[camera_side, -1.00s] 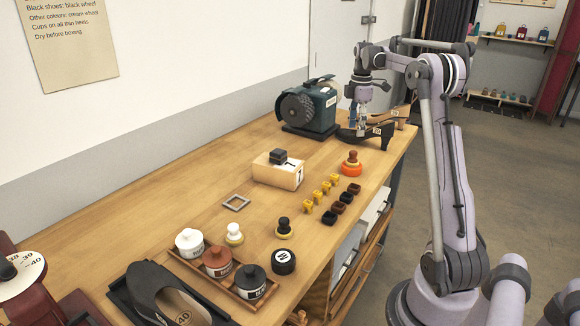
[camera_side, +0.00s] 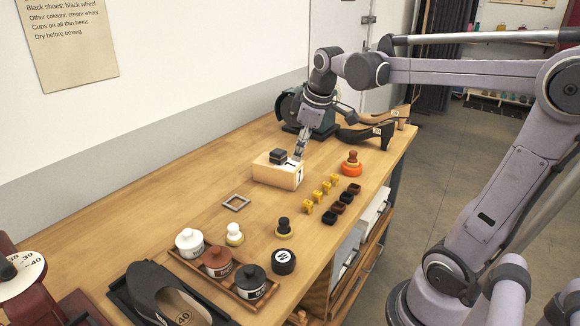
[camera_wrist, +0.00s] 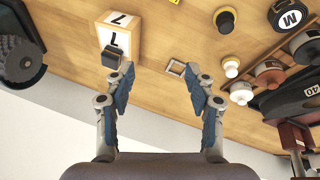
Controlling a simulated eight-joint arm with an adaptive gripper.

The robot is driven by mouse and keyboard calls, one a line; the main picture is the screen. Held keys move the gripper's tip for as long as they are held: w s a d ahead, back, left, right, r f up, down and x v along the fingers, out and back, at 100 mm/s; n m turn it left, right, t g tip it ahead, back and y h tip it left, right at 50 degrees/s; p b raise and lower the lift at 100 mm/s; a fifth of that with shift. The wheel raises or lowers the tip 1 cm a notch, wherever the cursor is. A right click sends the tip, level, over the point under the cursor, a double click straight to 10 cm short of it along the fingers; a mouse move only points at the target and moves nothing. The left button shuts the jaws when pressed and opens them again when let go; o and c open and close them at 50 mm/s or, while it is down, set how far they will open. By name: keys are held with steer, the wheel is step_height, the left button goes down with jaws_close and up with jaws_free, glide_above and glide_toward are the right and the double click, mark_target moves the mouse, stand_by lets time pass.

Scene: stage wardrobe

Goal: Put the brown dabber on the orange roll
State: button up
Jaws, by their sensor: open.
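The brown dabber (camera_side: 352,156) stands upright on top of the orange roll (camera_side: 351,170), right of the wooden box in the side view. Both are out of the wrist view. My gripper (camera_side: 299,157) is over the back right of the wooden box in the side view, left of the roll and apart from it. In the wrist view my gripper (camera_wrist: 160,82) has its two fingers spread wide with nothing between them.
A wooden box (camera_side: 275,176) with a dark block (camera_side: 278,157) on top stands close to my gripper. Several small yellow and dark pieces (camera_side: 326,188) lie in front. Dark shoes (camera_side: 365,136) and a grinder (camera_side: 290,108) are behind. The table front holds jars (camera_side: 217,259) and dabbers.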

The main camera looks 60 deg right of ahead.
steer(key=s+a+f+m+t, duration=0.1)
steer(key=s+a+f+m, duration=0.1)
steer(key=a, duration=0.5)
steer(key=s+a+f+m+t+y, duration=0.1)
steer(key=s+a+f+t, duration=0.1)
steer(key=s+a+f, duration=0.3)
steer(key=s+a, duration=0.1)
steer(key=a, duration=0.2)
steer(key=shift+s+f+m+y, duration=0.2)
steer(key=shift+m+y, duration=0.1)
steer(key=shift+m, duration=0.1)
